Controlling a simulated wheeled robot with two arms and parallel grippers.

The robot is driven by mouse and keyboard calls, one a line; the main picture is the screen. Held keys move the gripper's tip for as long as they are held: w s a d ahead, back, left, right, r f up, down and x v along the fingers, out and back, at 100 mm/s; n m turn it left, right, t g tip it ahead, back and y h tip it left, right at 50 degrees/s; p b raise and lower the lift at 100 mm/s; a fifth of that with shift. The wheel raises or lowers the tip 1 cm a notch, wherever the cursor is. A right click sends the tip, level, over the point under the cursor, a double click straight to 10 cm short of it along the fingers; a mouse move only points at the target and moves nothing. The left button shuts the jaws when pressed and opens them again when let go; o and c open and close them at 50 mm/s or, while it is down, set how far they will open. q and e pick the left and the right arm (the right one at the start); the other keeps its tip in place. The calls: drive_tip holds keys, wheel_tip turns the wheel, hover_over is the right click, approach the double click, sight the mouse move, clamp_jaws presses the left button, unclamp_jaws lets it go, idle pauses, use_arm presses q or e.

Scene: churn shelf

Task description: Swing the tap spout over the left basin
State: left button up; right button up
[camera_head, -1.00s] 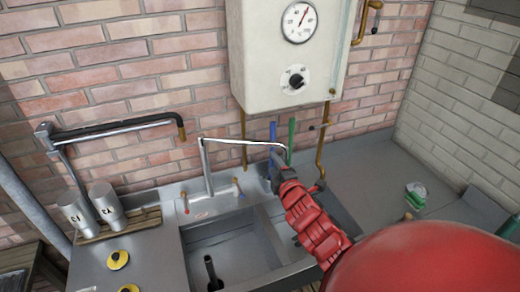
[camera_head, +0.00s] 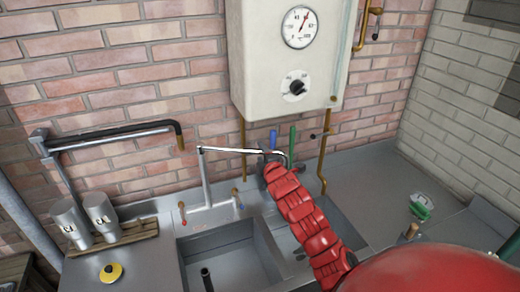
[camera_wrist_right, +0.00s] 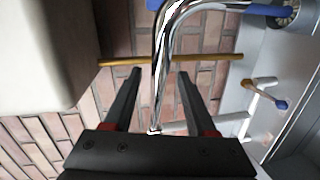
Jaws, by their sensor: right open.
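The chrome tap spout (camera_head: 228,150) runs right from its upright post (camera_head: 206,180) in the head view, with its bent end over the right basin (camera_head: 345,228). The left basin (camera_head: 218,240) lies left of the divider, with a dark upright pipe in it. My right gripper (camera_head: 268,160) is at the spout's outer part. In the right wrist view, the spout (camera_wrist_right: 162,50) passes between the two open black fingers (camera_wrist_right: 158,74), with a visible gap on both sides. My red right arm hides part of the right basin and divider. My left gripper is not in view.
A white boiler (camera_head: 285,60) hangs above the sink. Blue and green upright pieces stand behind the spout. A black-sleeved swing pipe (camera_head: 120,132) and two metal canisters (camera_head: 102,215) are at the left.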

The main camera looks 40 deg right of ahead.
drive_tip(key=shift+x, duration=1.05)
clamp_jaws()
idle(0.8)
